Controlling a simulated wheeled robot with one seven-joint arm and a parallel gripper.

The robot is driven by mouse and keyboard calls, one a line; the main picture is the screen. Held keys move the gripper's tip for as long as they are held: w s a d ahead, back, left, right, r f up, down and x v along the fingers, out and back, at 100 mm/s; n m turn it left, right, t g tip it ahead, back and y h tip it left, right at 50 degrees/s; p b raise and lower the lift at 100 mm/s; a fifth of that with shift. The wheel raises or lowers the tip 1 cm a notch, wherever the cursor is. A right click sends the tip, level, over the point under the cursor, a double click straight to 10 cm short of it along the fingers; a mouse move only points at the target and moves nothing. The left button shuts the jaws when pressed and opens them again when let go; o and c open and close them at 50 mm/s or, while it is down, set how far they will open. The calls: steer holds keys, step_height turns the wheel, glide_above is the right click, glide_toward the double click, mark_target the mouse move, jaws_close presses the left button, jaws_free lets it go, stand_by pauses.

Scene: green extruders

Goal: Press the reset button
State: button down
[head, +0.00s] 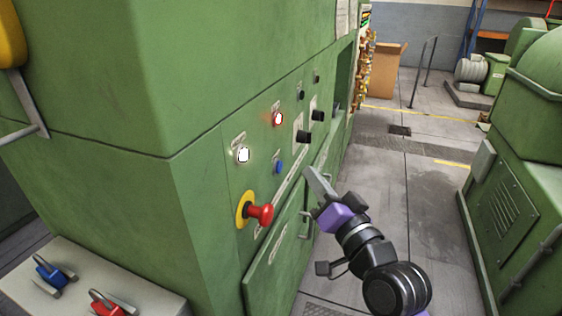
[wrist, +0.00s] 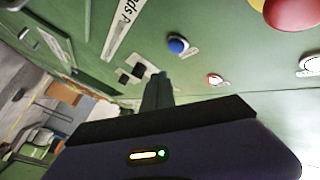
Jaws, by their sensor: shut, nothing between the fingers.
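The green machine's control panel (head: 228,178) carries several buttons; their labels are too small to read, so I cannot tell which is marked reset. A small blue button (head: 279,167) sits below a lit red button (head: 278,118) and right of a lit white button (head: 243,155). A red mushroom knob (head: 262,214) stands out from a yellow disc at lower left. In the wrist view the blue button (wrist: 178,44) is just beyond the fingertips. My gripper (head: 312,174) is shut and empty, apart from the panel and right of the blue button.
Black knobs (head: 303,136) sit on the panel above my fingers. Another green machine (head: 525,170) stands at right, with clear floor (head: 400,200) between. A ledge at lower left bears blue (head: 50,275) and red (head: 107,304) handled items.

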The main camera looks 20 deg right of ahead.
mark_target(279, 167)
steer(key=shift+w+a+p, duration=0.65)
steer(key=shift+w+a, duration=0.3)
steer(key=shift+a, duration=0.3)
steer(key=shift+a, duration=0.15)
stand_by(1.1)
steer(key=shift+w+a+p, duration=0.2)
steer(key=shift+w+p, duration=0.05)
steer(key=shift+p, duration=0.05)
steer(key=shift+w+a, duration=0.2)
steer(key=shift+a, duration=0.1)
stand_by(0.7)
stand_by(0.4)
steer(key=shift+s+d, duration=0.5)
steer(key=shift+d, duration=0.1)
